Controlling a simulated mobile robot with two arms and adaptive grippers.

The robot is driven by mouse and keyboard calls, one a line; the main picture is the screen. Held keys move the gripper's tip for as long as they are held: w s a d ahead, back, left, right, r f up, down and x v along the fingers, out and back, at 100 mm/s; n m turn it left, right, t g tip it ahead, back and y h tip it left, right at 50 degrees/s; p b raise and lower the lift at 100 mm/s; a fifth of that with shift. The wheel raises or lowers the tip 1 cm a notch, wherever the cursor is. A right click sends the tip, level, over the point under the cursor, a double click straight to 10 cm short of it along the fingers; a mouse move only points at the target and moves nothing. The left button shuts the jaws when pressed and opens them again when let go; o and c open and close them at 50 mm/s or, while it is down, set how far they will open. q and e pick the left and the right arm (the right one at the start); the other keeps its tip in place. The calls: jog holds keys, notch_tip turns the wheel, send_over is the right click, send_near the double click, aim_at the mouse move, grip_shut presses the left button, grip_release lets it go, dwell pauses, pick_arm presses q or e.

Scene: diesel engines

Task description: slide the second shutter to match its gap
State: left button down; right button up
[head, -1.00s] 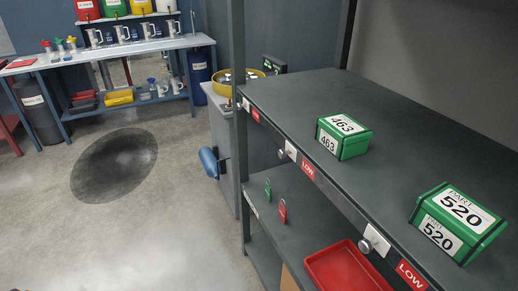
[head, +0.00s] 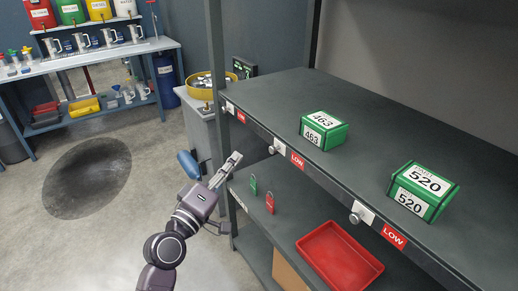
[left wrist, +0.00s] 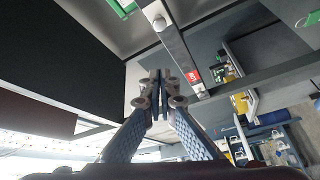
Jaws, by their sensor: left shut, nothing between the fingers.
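Three pale sliding shutters with round knobs sit along the front edge of the upper shelf, each beside a red label; two labels clearly read LOW. The second shutter (head: 277,147) is in the middle, below the green box marked 463 (head: 324,130). The first shutter (head: 227,107) is at the far end, and the third (head: 362,213) is nearest, below the green box marked 520 (head: 423,190). My left gripper (head: 236,157) is shut and empty, apart from the second shutter and to its left in the head view. Its closed fingers also show in the left wrist view (left wrist: 162,80). My right gripper is out of view.
The lower shelf holds a red tray (head: 340,255), a green padlock-like tag (head: 253,185) and a red one (head: 270,203). A grey cabinet with a yellow round pan (head: 205,83) stands beyond. A workbench (head: 90,52) with jugs is at the back left.

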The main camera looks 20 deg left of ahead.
aim_at(276, 149)
pick_arm(q)
jog(key=shift+w, duration=0.1)
jog(key=p+x, duration=0.3)
jog(key=x, duration=0.7)
jog(key=d, duration=0.1)
jog(key=s+d+f, duration=0.1)
jog(key=d+f, duration=0.1)
jog(key=shift+s+d, duration=0.1)
jog(key=shift+s, duration=0.25)
jog(key=shift+w, duration=0.1)
